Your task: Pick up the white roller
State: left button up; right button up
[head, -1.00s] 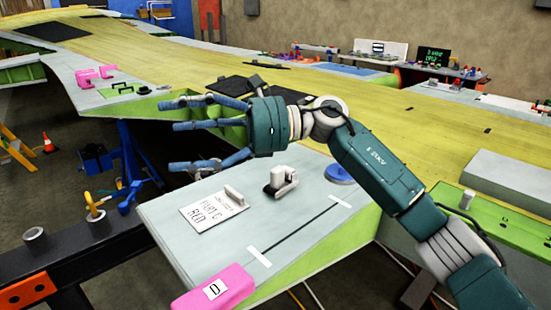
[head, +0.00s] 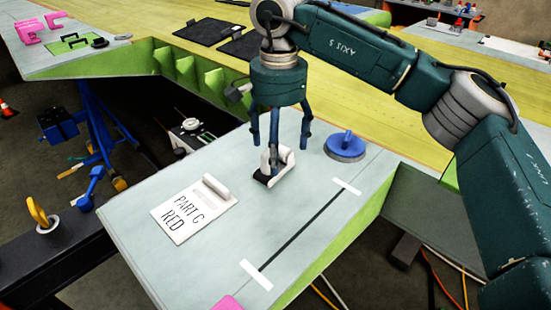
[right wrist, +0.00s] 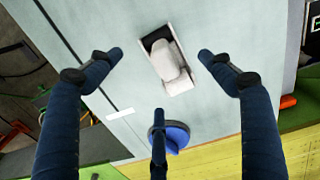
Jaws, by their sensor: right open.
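The white roller (head: 284,158), a pale rounded piece with a dark part beside it, sits on the light grey panel (head: 200,262). My right gripper (head: 280,140) points down above it, its three blue fingers spread and open. In the head view one finger overlaps the roller and hides part of it. In the right wrist view the roller (right wrist: 167,64) lies between the spread fingers, with free space on both sides. I cannot tell whether any finger touches it. My left gripper is not in view.
A blue disc with a knob (head: 345,146) stands right of the roller. A dark strip (head: 300,230) with white ends crosses the panel. Green ribs and an open gap lie behind.

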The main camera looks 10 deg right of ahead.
aim_at(280, 162)
jog(key=f, duration=0.1)
jog(key=f+p, duration=0.1)
jog(key=f, duration=0.1)
jog(key=f+p, duration=0.1)
jog(key=f, duration=0.1)
jog(key=shift+w+d, duration=0.25)
jog(key=shift+w, duration=0.15)
jog(key=shift+f, duration=0.3)
jog(key=shift+a, duration=0.1)
jog(key=shift+c, duration=1)
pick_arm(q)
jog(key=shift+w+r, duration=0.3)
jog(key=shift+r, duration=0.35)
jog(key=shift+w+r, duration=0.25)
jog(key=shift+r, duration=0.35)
pick_arm(e)
jog(key=c, duration=1.2)
